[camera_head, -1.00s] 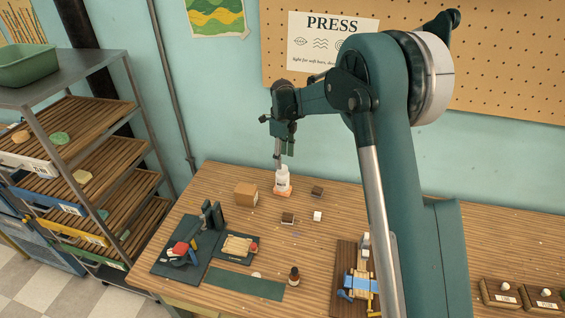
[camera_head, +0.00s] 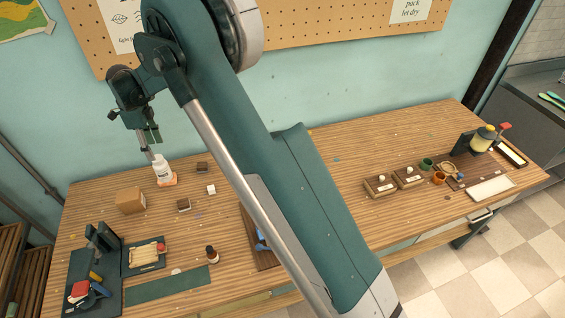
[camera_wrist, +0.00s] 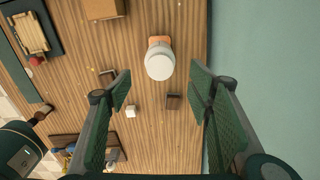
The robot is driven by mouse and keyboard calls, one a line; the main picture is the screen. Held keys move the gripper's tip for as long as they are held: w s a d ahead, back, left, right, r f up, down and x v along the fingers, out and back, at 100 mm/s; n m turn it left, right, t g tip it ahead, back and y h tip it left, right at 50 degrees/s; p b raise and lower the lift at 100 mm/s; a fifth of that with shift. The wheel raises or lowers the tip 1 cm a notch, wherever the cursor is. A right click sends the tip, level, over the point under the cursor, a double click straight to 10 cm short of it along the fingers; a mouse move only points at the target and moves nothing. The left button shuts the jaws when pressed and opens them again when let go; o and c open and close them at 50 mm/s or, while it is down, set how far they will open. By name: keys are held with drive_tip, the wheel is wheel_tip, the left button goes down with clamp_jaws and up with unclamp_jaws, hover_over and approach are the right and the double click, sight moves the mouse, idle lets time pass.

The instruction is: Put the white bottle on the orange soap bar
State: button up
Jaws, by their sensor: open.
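The white bottle (camera_head: 162,168) stands upright on the orange soap bar (camera_head: 168,181) at the back left of the table. In the wrist view the bottle (camera_wrist: 159,62) is seen from above, with a bit of the orange bar (camera_wrist: 158,40) showing past its edge. My gripper (camera_head: 148,148) is above and close to the bottle in the head view. In the wrist view its green-padded fingers (camera_wrist: 163,84) are spread wide with nothing between them, and the bottle lies beyond the fingertips. Most of the bar is hidden under the bottle.
A brown box (camera_head: 130,201) stands left of the bottle. Small dark blocks (camera_head: 202,167) and a white cube (camera_head: 211,189) lie nearby. A dark dropper bottle (camera_head: 212,255) and green mat (camera_head: 165,285) are nearer the front. The wall is close behind.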

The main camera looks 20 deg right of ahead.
drive_tip(key=s+d+r+n+t, duration=0.1)
drive_tip(key=s+d+r+n, duration=0.2)
drive_tip(key=s+d+r, duration=0.5)
drive_tip(key=s+d+r+n+t, duration=0.1)
drive_tip(key=s+d+r+n, duration=0.2)
drive_tip(key=d+r, duration=0.5)
drive_tip(key=s+d+r+n+t, duration=0.1)
drive_tip(key=s+d+r+n, duration=0.2)
drive_tip(key=s+d+r, duration=0.5)
drive_tip(key=s+d+f+n+t, duration=0.2)
drive_tip(key=s+d+n, duration=0.3)
drive_tip(key=s+d, duration=0.5)
drive_tip(key=s+d+f+n+t, duration=0.2)
drive_tip(key=s+d+n, duration=0.3)
drive_tip(key=s+d, duration=0.5)
drive_tip(key=s, duration=0.7)
drive_tip(key=shift+f+n, duration=0.4)
